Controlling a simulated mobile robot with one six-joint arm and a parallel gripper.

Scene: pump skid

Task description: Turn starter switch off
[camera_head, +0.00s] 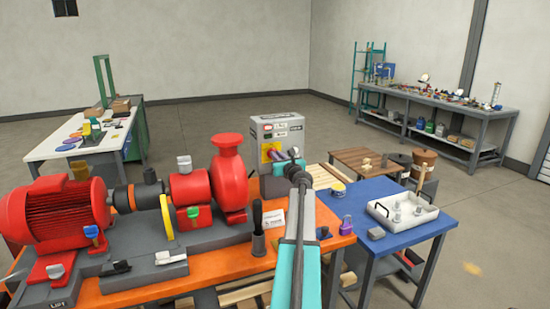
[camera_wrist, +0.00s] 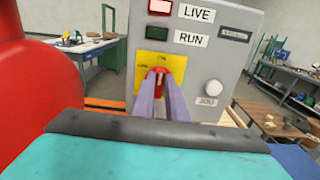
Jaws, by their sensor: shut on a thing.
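The starter box (camera_head: 277,130) is a grey cabinet at the back end of the orange skid, beyond the red pump. In the wrist view its front (camera_wrist: 215,60) carries a red lamp by a LIVE label, a dark lamp by a RUN label and a white round knob. The starter switch (camera_wrist: 158,76) is a red handle on a yellow plate (camera_wrist: 152,60). My gripper (camera_wrist: 160,80) is shut on the red handle, with one finger on each side of it. The handle looks about upright. In the head view my gripper (camera_head: 277,157) reaches the box front and largely covers the switch.
The red pump (camera_head: 229,175) stands close left of my arm, with the red motor (camera_head: 58,212) further left. A blue table (camera_head: 385,222) with a white tray (camera_head: 402,210) is to the right. A wooden pallet table (camera_head: 362,160) stands behind it. Open floor lies beyond.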

